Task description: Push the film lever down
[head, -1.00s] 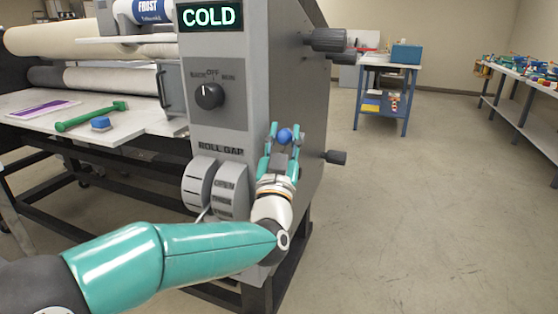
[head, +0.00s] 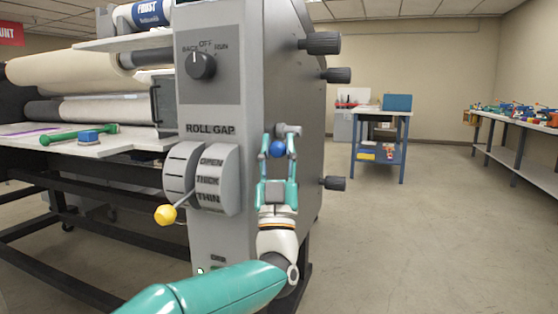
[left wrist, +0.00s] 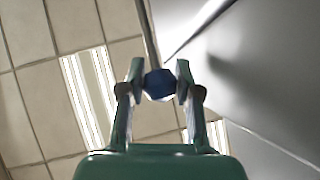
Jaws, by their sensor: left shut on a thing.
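A blue ball knob (head: 277,149) sits at the right edge of the laminator's grey front panel, close to a grey pivot (head: 289,130). I take it to be the film lever's knob, though I see no readable label by it. My left gripper (head: 278,152) points up from below, with its two teal fingers on either side of the knob. In the left wrist view the blue knob (left wrist: 159,84) is pinched between the fingertips (left wrist: 159,88). The lever's rod is mostly hidden. My right gripper is not in view.
The roll gap lever with a yellow knob (head: 165,215) stands left of my left arm, beside the OPEN/THICK/THIN dial (head: 215,180). Black side knobs (head: 333,183) stick out at the right. A blue cart (head: 380,150) stands behind. The floor at right is clear.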

